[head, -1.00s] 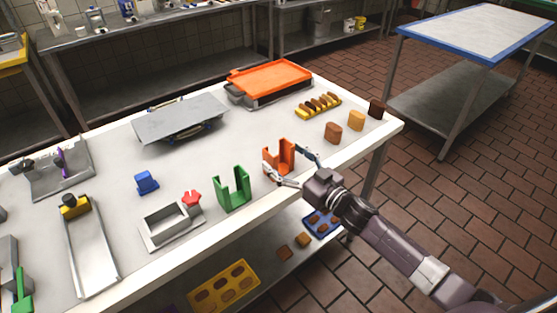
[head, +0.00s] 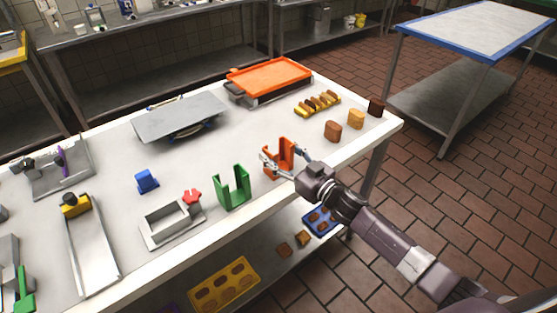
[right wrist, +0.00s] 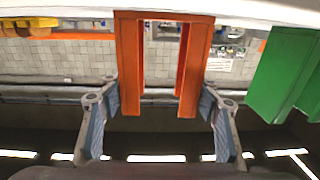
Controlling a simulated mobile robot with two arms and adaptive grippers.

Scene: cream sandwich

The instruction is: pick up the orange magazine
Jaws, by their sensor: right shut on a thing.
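The orange magazine (head: 285,150) is an upright, open-fronted holder near the front edge of the steel table (head: 245,140). It appears to be still standing on the table. My right gripper (head: 281,158) reaches it from the front right and is shut on it. In the right wrist view the orange magazine (right wrist: 129,65) sits between the two fingers of my right gripper (right wrist: 159,100), one at each side. My left gripper is not in view.
A similar green magazine (head: 233,188) stands close by on the left; it also shows in the right wrist view (right wrist: 285,75). Brown and yellow blocks (head: 333,131) stand to the right. An orange-topped tray (head: 270,75) is behind. The table between is clear.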

